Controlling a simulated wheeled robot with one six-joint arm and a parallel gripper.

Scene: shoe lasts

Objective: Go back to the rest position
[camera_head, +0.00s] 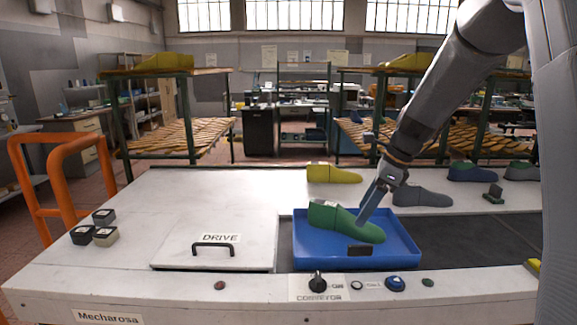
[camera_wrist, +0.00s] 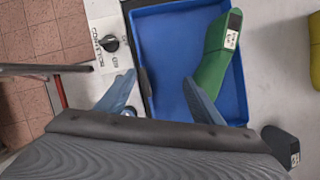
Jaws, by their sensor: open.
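A green shoe last (camera_head: 345,221) lies in a blue tray (camera_head: 407,256) on the conveyor table. In the wrist view the same last (camera_wrist: 215,58) lies along one side of the blue tray (camera_wrist: 170,60). My gripper (camera_head: 363,219) hangs from my arm over the tray, close to the last. In the wrist view my gripper's two fingers (camera_wrist: 163,92) are spread wide with nothing between them. One finger overlaps the end of the green last; I cannot tell whether they touch.
A yellow last (camera_head: 333,174), a grey last (camera_head: 422,197) and a navy last (camera_head: 473,172) stand behind the tray. Several small dark blocks (camera_head: 83,235) sit at the left. Control knobs (camera_head: 318,282) line the front edge. The table's left part is mostly clear.

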